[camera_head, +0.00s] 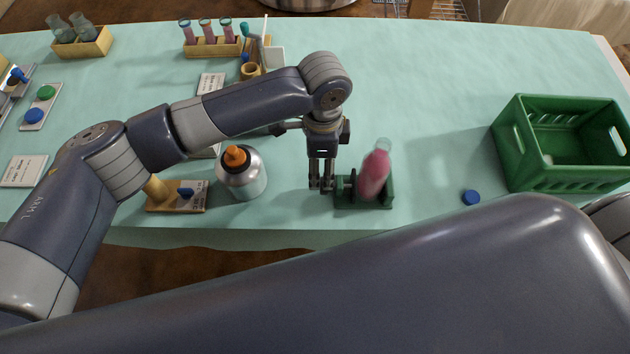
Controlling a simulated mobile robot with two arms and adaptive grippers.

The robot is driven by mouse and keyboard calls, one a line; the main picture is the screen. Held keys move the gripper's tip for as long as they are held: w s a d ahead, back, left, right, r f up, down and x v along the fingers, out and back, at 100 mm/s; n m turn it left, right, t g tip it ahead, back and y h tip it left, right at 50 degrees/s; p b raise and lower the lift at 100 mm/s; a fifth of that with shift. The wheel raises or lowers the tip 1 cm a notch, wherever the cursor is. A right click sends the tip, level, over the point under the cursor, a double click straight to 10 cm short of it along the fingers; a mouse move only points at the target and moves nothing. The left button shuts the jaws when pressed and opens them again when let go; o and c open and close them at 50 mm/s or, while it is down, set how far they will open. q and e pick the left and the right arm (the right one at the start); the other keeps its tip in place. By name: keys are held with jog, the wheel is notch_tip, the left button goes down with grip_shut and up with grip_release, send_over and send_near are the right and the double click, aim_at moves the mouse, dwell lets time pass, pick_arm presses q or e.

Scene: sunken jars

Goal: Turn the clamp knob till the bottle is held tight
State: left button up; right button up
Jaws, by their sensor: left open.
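A bottle with pink contents and a clear neck (375,172) stands, leaning a little to the right, in a small green clamp (380,204) near the table's front edge. The clamp's dark knob (347,186) is on its left side. My left gripper (322,187) points down just left of the knob, with its fingers at about the knob's height. It is open; whether a finger touches the knob I cannot tell. My right gripper is not in view.
A silver bottle with an orange cap (243,178) stands left of the clamp, beside a wooden block (176,200). A green crate (560,145) and a blue cap (471,197) lie to the right. A test-tube rack (213,48) stands behind. The table's right middle is clear.

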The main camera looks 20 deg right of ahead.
pick_arm(q)
notch_tip(320, 180, down, 6)
jog(key=shift+a+f, duration=0.1)
jog(key=shift+f, duration=0.75)
jog(key=c, duration=1.1)
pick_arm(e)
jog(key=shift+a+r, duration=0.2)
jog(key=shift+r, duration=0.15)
